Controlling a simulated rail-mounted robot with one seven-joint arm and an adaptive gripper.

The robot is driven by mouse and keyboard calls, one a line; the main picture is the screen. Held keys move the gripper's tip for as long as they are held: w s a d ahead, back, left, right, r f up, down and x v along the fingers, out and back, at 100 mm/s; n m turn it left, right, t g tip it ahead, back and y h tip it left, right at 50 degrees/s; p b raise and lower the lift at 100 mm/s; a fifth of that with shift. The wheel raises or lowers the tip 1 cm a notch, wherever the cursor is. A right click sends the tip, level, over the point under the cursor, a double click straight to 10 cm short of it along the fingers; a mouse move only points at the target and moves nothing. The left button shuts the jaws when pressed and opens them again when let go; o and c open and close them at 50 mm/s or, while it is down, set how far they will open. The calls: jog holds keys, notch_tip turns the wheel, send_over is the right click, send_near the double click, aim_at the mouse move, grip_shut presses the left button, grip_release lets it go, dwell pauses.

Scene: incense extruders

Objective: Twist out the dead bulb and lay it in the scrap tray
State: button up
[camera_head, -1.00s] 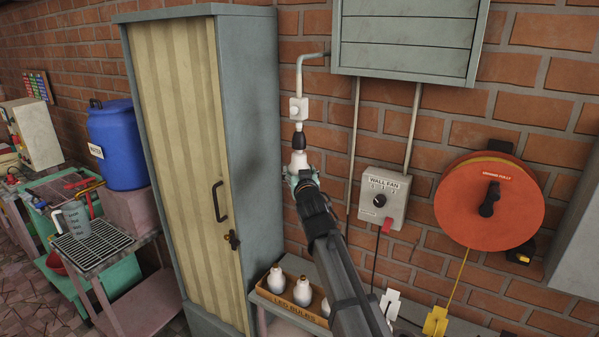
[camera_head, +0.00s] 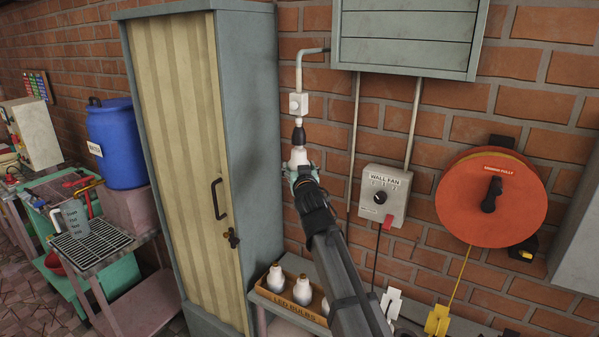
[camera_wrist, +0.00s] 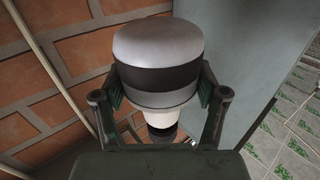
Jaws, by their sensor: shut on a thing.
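The dead bulb (camera_head: 298,157) hangs base-up below the dark socket (camera_head: 299,134) at the end of a white wall pipe. In the wrist view the bulb (camera_wrist: 158,55) has a pale rounded end, a dark band and a white neck running toward the dark socket. My gripper (camera_head: 301,174) reaches up from below. In the wrist view my gripper's fingers (camera_wrist: 160,92) are shut on the bulb's sides. The bulb appears still in line with the socket; whether its thread is engaged cannot be told. I cannot identify a scrap tray.
A box marked LED BULBS (camera_head: 284,306) with several white bulbs stands on the low bench under my arm. A tall cabinet (camera_head: 248,150) is close on the left. A fan switch box (camera_head: 385,196) and orange reel (camera_head: 490,203) are on the wall at right.

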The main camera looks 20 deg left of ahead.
jog(key=shift+m+h+b, duration=0.4)
jog(key=shift+h+b, duration=0.1)
jog(key=shift+b, duration=2.7)
jog(key=o, duration=1.1)
jog(key=shift+s+t, duration=0.15)
jog(key=shift+t, duration=0.15)
